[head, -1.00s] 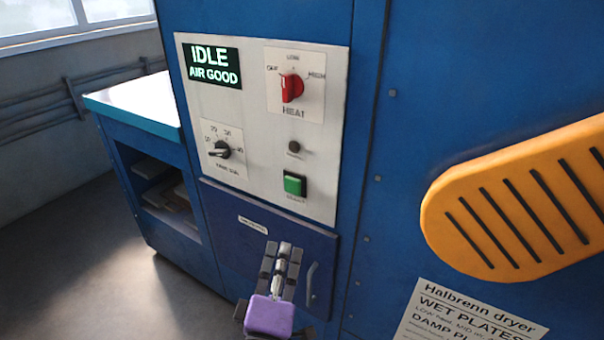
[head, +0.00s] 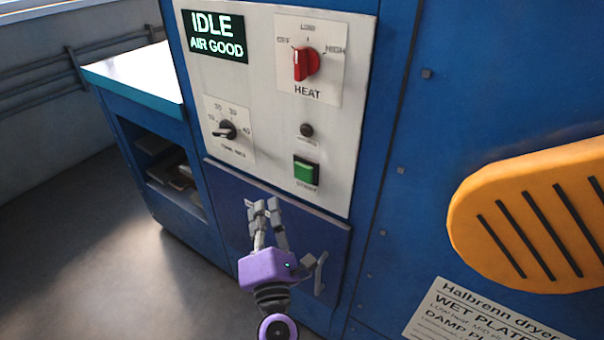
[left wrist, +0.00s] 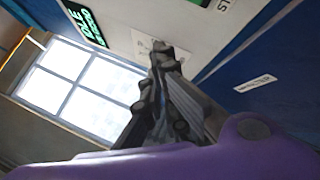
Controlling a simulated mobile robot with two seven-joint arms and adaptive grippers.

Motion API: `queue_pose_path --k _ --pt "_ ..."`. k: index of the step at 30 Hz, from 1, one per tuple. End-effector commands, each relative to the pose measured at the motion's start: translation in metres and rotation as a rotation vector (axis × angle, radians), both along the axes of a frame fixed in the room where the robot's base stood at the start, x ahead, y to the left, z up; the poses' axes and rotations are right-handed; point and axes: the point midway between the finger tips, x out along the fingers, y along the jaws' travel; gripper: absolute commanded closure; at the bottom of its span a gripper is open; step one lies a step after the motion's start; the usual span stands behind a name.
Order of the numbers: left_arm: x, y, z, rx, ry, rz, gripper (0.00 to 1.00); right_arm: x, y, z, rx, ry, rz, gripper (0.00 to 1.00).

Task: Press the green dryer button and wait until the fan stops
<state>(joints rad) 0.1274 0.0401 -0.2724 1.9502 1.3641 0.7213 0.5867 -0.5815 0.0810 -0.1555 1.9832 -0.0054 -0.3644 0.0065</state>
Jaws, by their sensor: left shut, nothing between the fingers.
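The green button (head: 306,170) sits low on the pale control panel (head: 272,130) of the blue dryer. The display (head: 216,37) reads "IDLE" and "AIR GOOD". A black timer knob (head: 225,131) points left, near 10. My left gripper (head: 263,205) is shut and empty, in front of the blue door below the panel, below and left of the green button and apart from it. In the left wrist view its fingers (left wrist: 163,55) show together, with the display (left wrist: 85,24) beyond. My right gripper is not in view.
A small dark round fitting (head: 306,130) sits above the green button. The blue door (head: 325,235) has a handle right of my gripper. An orange slotted cover (head: 520,240) is at the right. A low shelf unit (head: 135,80) stands at the left.

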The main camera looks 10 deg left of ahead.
Motion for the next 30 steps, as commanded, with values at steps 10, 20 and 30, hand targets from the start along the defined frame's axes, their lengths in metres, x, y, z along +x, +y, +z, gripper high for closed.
queue_pose_path --k 10,20,30 --pt "0.044 -0.016 -0.001 -0.001 -0.001 0.0 1.0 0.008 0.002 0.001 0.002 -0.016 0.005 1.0" --pt "0.074 -0.027 0.0 0.001 0.0 0.0 1.0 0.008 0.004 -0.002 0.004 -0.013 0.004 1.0" --pt "0.077 -0.028 0.0 0.001 0.0 -0.001 1.0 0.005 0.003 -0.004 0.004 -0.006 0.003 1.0"
